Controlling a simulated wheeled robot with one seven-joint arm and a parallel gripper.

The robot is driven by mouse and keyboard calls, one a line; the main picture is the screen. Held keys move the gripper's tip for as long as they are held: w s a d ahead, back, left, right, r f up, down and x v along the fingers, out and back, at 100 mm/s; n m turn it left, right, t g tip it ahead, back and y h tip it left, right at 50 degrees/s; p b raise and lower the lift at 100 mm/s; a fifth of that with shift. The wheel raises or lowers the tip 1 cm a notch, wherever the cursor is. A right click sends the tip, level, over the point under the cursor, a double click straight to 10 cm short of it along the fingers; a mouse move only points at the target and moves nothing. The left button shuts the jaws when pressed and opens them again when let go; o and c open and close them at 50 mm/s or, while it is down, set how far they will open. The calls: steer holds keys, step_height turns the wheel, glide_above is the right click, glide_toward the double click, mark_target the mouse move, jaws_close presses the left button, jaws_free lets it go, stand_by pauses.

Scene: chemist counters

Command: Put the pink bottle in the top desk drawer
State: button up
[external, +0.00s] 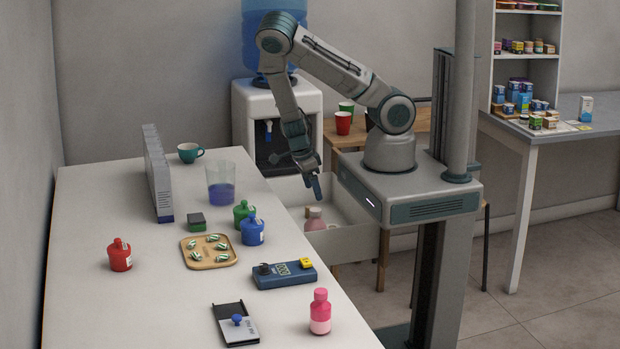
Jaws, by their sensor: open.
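A hot-pink bottle (320,312) with a pale label stands upright on the white desk (185,318), near its front right edge. A desk drawer (345,243) is pulled out on the right side of the desk, by my base. A paler pink bottle (315,221) stands inside the drawer, towards its near left part; its lower part is partly hidden by the drawer wall. My gripper (315,186) points down over the drawer, above the paler bottle and apart from it. It is open, with nothing visible between its fingers.
A blue device (284,276), a blue jar (252,231), a green jar (243,212) and a wooden tray (209,262) stand on the desk. A beaker (221,186), a red jar (120,256) and a slide box (235,325) are there too. The desk's near left is clear.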

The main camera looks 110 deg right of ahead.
steer(key=p+v, duration=0.1)
steer(key=v, duration=0.5)
steer(key=shift+r, duration=0.15)
steer(key=w+a+r+n+t+y, duration=0.35)
steer(key=w+a+r+n, duration=0.65)
steer(key=a+r+n, duration=0.55)
steer(key=s+a+r+n+t+h, duration=0.1)
steer(key=s+a+r+n+t, duration=0.1)
steer(key=r+n, duration=0.6)
steer(key=s+a+r+n+t+h, duration=0.2)
steer(key=r+n, duration=0.6)
steer(key=n, duration=0.4)
steer(key=shift+s+a+r, duration=0.15)
steer(key=shift+s+r, duration=0.1)
steer(key=shift+s, duration=0.5)
